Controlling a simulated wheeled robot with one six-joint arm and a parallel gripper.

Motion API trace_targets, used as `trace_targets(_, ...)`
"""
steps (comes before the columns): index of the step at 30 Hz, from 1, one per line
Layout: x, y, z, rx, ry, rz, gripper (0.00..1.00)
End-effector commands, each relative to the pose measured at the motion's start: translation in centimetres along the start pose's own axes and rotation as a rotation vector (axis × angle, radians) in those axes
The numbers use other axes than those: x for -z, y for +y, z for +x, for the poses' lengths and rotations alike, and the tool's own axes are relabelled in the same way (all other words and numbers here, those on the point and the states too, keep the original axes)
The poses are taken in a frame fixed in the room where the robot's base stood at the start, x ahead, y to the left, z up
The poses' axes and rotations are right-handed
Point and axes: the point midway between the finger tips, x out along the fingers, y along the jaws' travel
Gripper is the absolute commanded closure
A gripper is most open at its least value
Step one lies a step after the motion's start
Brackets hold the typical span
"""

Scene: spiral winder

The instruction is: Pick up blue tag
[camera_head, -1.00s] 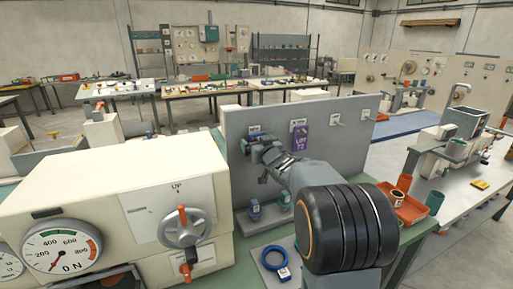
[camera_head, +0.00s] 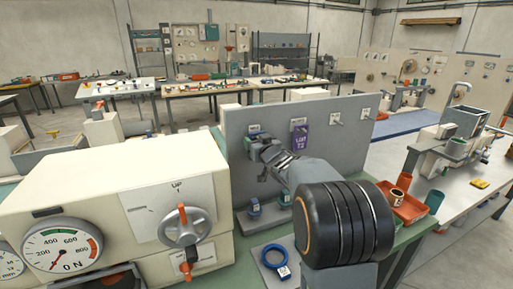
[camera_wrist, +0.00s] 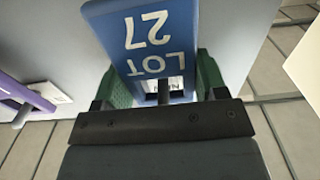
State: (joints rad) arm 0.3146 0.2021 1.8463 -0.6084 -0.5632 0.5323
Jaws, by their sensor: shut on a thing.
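The blue tag (camera_wrist: 152,35) fills the upper middle of the wrist view, with white "LOT 27" lettering upside down. My gripper (camera_wrist: 157,82) is shut on it, a green finger pad on each side of its slotted end. A white label and a dark peg show through the slot; I cannot tell whether the tag still hangs on the peg. In the head view my gripper (camera_head: 268,155) is at the left part of the grey upright panel (camera_head: 345,150), and my arm largely hides the blue tag.
A purple tag (camera_head: 301,138) hangs on the panel to the right of my gripper; its edge also shows in the wrist view (camera_wrist: 22,95). Bare pegs are further right. A blue ring (camera_head: 277,258) lies below. The cream machine (camera_head: 110,205) stands left, an orange tray (camera_head: 408,207) right.

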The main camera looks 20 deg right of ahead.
Motion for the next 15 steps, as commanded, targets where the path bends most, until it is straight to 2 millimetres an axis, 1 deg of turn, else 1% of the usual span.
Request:
trace_targets(7, 0.4, 0.0, 0.0, 0.0, 0.001, 0.0, 0.58)
trace_targets(11, 1.5, 0.0, 0.0, 0.001, 0.003, -0.001, 0.58)
trace_targets(12, 1.7, 0.0, -0.2, 0.0, 0.002, -0.001, 0.58)
trace_targets(15, 1.5, 0.0, -1.8, 0.0, 0.002, -0.002, 0.58)
